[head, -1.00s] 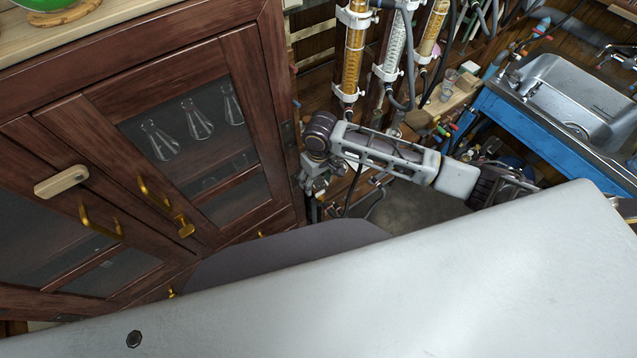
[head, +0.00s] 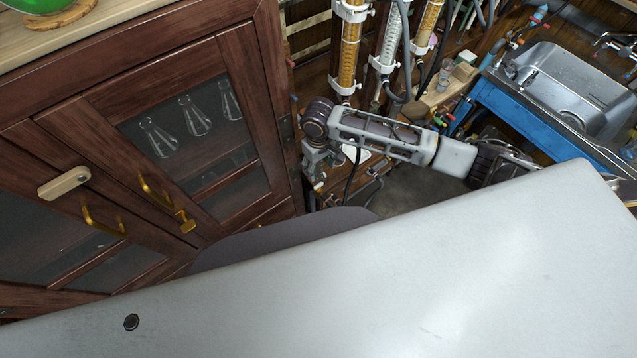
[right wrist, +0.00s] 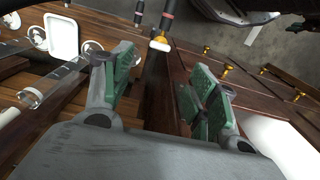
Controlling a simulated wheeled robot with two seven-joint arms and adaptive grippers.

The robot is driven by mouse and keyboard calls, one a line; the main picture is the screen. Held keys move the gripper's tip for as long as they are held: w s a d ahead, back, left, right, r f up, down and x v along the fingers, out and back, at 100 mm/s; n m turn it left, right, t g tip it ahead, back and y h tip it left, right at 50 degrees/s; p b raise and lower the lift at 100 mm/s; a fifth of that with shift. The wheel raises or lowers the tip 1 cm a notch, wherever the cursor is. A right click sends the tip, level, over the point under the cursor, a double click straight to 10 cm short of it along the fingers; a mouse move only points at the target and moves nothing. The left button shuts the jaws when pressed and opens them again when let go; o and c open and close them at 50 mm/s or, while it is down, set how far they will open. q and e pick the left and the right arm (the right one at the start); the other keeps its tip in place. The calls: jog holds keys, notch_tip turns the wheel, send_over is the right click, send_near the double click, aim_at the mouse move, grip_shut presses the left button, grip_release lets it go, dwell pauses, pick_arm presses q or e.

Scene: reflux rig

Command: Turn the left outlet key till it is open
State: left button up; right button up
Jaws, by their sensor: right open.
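My right gripper (head: 313,176) hangs between the cabinet's right edge and the glass columns in the head view. In the right wrist view, its green-padded fingers (right wrist: 158,85) are open, with nothing held between them. Beyond the fingertips, a dark hose end with a red band (right wrist: 168,16) has a yellow, white-tipped fitting (right wrist: 160,42) below it, apart from the pads. I cannot tell whether this is part of the left outlet. The left outlet key cannot be made out for certain in either view, nor its setting. My left gripper is not in view.
A dark wood cabinet (head: 190,60) with brass handles stands close left of my right gripper. Orange-filled glass columns (head: 349,50) and hoses stand behind it. A blue bench with a steel sink (head: 560,90) is at the right. A glass tube (right wrist: 48,88) lies left of the fingers.

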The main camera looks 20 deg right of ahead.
aim_at(319, 185)
notch_tip(319, 185, down, 11)
jog(key=shift+r+b, duration=0.15)
jog(key=shift+b, duration=0.3)
jog(key=shift+f, duration=0.6)
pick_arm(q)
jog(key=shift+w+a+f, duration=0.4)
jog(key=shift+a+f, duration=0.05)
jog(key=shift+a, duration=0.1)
pick_arm(e)
jog(key=shift+f, duration=0.25)
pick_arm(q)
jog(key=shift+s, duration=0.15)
pick_arm(e)
jog(key=c, duration=1)
